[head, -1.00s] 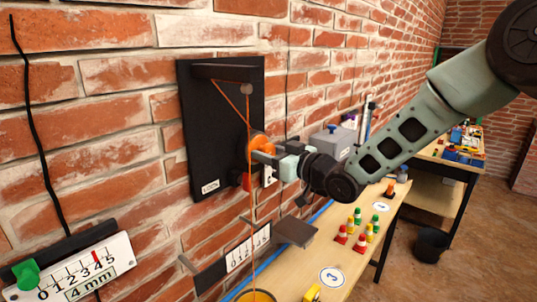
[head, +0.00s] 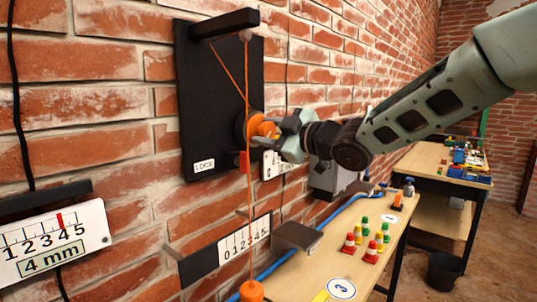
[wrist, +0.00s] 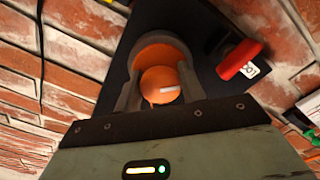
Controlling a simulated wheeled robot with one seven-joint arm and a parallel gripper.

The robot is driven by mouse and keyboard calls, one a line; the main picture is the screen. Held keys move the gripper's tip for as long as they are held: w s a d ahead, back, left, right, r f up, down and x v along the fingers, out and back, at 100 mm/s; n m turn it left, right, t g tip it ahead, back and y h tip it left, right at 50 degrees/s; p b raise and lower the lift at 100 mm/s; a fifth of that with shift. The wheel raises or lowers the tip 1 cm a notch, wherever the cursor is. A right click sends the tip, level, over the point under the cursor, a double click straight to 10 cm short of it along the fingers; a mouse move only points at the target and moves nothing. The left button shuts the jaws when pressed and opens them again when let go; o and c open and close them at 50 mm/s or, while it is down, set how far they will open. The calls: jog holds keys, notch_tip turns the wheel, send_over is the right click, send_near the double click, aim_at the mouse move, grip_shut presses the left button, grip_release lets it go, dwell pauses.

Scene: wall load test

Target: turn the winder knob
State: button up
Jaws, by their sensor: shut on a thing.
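The orange winder knob (head: 266,129) sits on the black wall board (head: 215,120). My gripper (head: 276,128) is at the knob, its fingers around it. In the wrist view the knob (wrist: 160,85) shows between my two grey fingers (wrist: 161,92), with a white mark on its face. An orange cord (head: 249,190) runs from the drum behind the knob over a small pulley (head: 245,35) and hangs down to an orange weight (head: 252,291), cut off by the lower edge. A red lever (head: 245,162) sits below the knob, near a LOCK label (head: 204,165).
A white scale plate (head: 244,237) and a grey ledge (head: 297,237) lie below the board. A 4 mm gauge (head: 50,240) is at the left. A wooden bench (head: 355,215) with small coloured cones (head: 370,245) stands at the right. The brick wall is close behind.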

jog(key=n+b, duration=0.2)
jog(key=b, duration=0.1)
jog(key=n+b, duration=0.3)
jog(key=shift+f+n, duration=0.2)
jog(key=shift+n, duration=0.1)
jog(key=n+b, duration=0.9)
jog(key=n, duration=0.1)
jog(key=shift+r+n, duration=0.1)
jog(key=shift+n, duration=0.3)
jog(key=n+b, duration=0.4)
jog(key=n, duration=0.2)
jog(key=n+b, duration=0.4)
jog(key=n, duration=0.1)
jog(key=shift+a+n, duration=0.1)
jog(key=shift+n, duration=0.3)
jog(key=n+b, duration=0.3)
jog(key=n, duration=0.2)
jog(key=n+b, duration=0.4)
jog(key=n, duration=0.2)
jog(key=shift+s+n, duration=0.1)
jog(key=shift+n, duration=0.3)
jog(key=shift+n+b, duration=1.2)
jog(key=shift+n, duration=1.3)
